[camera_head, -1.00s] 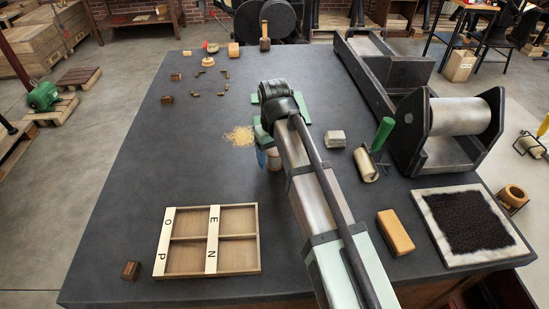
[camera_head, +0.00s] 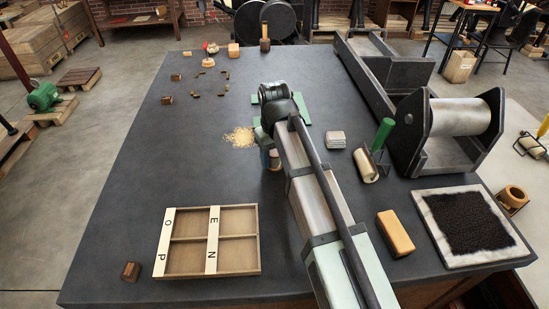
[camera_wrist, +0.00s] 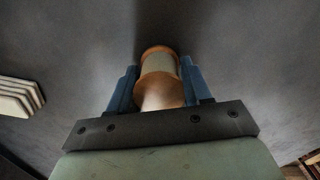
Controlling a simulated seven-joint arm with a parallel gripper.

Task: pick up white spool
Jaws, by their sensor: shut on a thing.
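The white spool (camera_wrist: 160,66) is between the two blue fingers of my gripper (camera_wrist: 158,82) in the wrist view. It has tan ends and a pale wound middle. My gripper is shut on it. In the head view my gripper (camera_head: 268,158) is at the middle of the table, mostly hidden behind my arm, and only a small part of the spool shows there. I cannot tell whether the spool touches the table.
A pale stacked block (camera_head: 335,139) and a green-handled roller (camera_head: 368,165) lie right of my arm. A wooden tray (camera_head: 257,238) with letter strips is at front left. A tan block (camera_head: 395,233) and inked slab (camera_head: 430,200) are at front right. Yellow crumbs (camera_head: 239,137) lie left of my gripper.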

